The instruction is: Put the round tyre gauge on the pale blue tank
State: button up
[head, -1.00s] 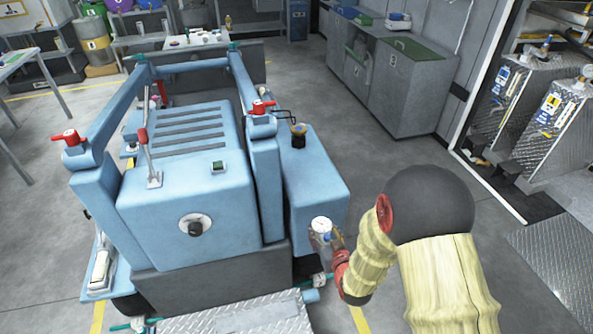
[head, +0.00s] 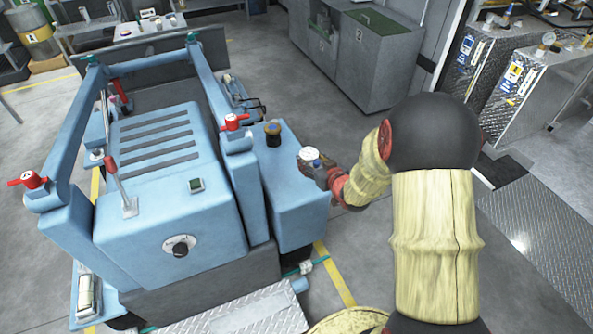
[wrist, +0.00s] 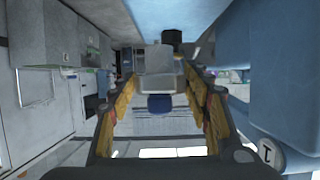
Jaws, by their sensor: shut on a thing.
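The round tyre gauge (head: 308,154), with a pale face and a blue part, is held in my gripper (head: 318,170). The pale blue tank (head: 292,190) is the box on the right side of the blue machine. My gripper and the gauge overlap the tank's right edge in the head view; I cannot tell the height gap. The tank's top surface is otherwise bare beside its dark filler cap (head: 272,133).
The blue machine (head: 160,205) has a post with a red-handled valve (head: 233,122) left of the tank. A grey cabinet (head: 345,60) stands behind. Diamond-plate ramps (head: 535,240) lie at the right. The floor between the tank and cabinet is clear.

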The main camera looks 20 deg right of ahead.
jog(key=w+f, duration=0.2)
jog(key=w+a+f+b, duration=0.1)
jog(key=w+f, duration=0.1)
jog(key=w+a+f, duration=0.1)
jog(key=w+f, duration=0.1)
jog(key=shift+w+b, duration=0.1)
jog(key=shift+b, duration=0.3)
jog(key=shift+w+a+f, duration=0.1)
jog(key=shift+w+f, duration=0.2)
jog(key=shift+f, duration=0.1)
jog(key=shift+w+f+b, duration=0.1)
jog(key=shift+f+b, duration=0.6)
jog(key=shift+f, duration=0.8)
jog(key=shift+f, duration=0.2)
jog(key=o, duration=1.4)
jog(key=shift+o, duration=0.2)
